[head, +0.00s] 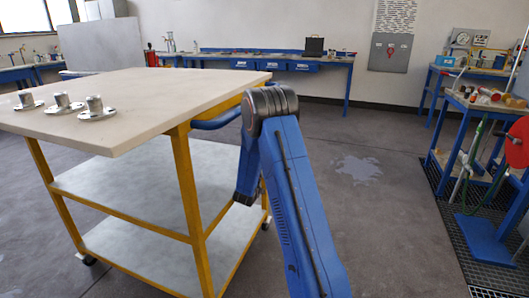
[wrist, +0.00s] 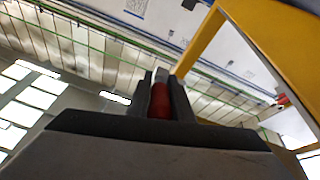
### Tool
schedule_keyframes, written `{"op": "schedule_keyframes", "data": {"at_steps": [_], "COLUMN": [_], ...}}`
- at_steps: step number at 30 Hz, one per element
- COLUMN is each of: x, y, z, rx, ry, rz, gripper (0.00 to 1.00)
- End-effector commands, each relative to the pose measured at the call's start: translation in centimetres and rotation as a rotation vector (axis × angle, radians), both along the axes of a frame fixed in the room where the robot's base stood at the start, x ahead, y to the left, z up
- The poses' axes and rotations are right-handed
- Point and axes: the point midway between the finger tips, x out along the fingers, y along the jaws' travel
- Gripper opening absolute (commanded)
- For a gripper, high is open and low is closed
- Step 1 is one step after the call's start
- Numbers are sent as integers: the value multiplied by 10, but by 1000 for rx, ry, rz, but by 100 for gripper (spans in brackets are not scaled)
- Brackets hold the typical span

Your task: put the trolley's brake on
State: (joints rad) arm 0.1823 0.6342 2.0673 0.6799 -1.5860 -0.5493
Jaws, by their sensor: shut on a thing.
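The trolley (head: 184,175) has a yellow frame, a pale top and two lower grey shelves, and stands at the left of the head view. Its yellow frame (wrist: 245,27) shows at the upper right of the wrist view. My gripper (wrist: 161,95) is shut on a small red part (wrist: 160,101), held between its dark fingers. I cannot tell for sure that the red part is the brake lever. In the head view my blue arm reaches down beside the trolley's right end, and my gripper is hidden there.
Several metal flanged pieces (head: 63,104) stand on the trolley's top. A blue handle bar (head: 217,121) sticks out at its right end. A blue workbench (head: 330,66) lines the back wall. A blue cart (head: 490,105) stands at right. The floor between is clear, with a pale stain.

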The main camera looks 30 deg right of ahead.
Motion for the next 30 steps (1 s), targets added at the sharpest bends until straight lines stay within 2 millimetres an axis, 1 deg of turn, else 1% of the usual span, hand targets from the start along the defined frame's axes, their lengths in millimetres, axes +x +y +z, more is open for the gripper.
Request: {"op": "schedule_keyframes", "data": {"at_steps": [5,14,15,16,17,26,30], "x": [0,0,0,0,0,0,-5], "y": [-1,0,0,0,0,1,9], "z": [-2,-2,-2,-2,-2,-2,-6], "rx": [-29,-30,-30,-30,-29,-29,-28], "ry": [-24,-25,-25,-25,-24,-24,-23], "rz": [0,2,2,2,1,2,3], "gripper": [0,0,29,36,38,38,38]}}
